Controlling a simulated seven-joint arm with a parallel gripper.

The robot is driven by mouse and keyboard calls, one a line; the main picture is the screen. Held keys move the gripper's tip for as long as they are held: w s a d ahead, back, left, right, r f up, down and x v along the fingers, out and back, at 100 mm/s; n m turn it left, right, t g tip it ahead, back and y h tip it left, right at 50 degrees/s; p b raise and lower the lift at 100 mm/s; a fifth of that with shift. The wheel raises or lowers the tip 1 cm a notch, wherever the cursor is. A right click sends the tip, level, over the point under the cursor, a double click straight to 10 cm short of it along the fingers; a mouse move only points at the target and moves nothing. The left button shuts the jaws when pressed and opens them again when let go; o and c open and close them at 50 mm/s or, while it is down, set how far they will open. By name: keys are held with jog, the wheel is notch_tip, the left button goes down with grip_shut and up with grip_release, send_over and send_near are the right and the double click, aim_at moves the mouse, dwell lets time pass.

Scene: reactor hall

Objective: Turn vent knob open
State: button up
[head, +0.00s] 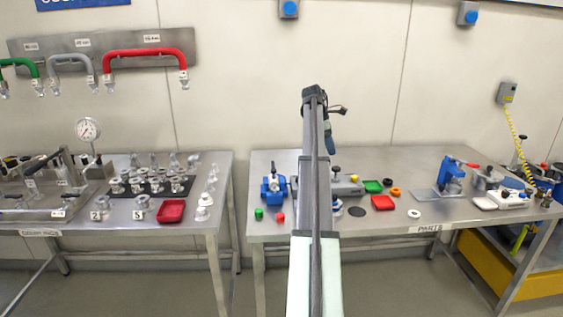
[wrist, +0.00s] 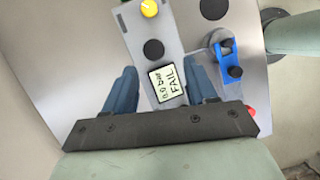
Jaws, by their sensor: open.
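A grey test box (wrist: 134,22) shows in the wrist view with a yellow knob (wrist: 149,9), a black knob (wrist: 153,49) and a display (wrist: 166,83) reading "0.0 bar FAIL". No label shows which knob is the vent. In the head view, the box (head: 346,187) is partly behind my arm, with its yellow knob (head: 354,178) at the right end. My gripper (wrist: 160,67) is open and empty above the box. Its blue fingers appear either side of the display, with the black knob just beyond the fingertips. I cannot tell the height gap.
Green (head: 373,186) and red (head: 383,202) trays lie to the right. A blue press (head: 452,178) stands farther right.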

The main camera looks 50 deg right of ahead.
jog(key=w+a+f+n, duration=0.1)
jog(key=w+a+n, duration=0.1)
jog(key=w+a, duration=0.3)
jog(key=w+a+f+n, duration=0.2)
jog(key=w+a, duration=0.2)
jog(key=a, duration=0.8)
jog(key=shift+w+f+t, duration=0.25)
jog(key=shift+w+t, duration=0.1)
jog(key=shift+t, duration=0.05)
jog(key=shift+s, duration=0.1)
jog(key=s+d+r+m+t+y, duration=0.1)
jog(key=s+d+m, duration=0.2)
jog(key=s+d, duration=1.1)
jog(key=s+d+r+m+t+y, duration=0.1)
jog(key=s+d+m, duration=0.1)
jog(key=s+d, duration=1.25)
jog(key=m+t+y, duration=0.1)
jog(key=m+t, duration=0.3)
jog(key=t, duration=0.1)
send_near(355, 176)
jog(key=x, duration=0.8)
jog(key=shift+w+f, duration=0.1)
grip_shut()
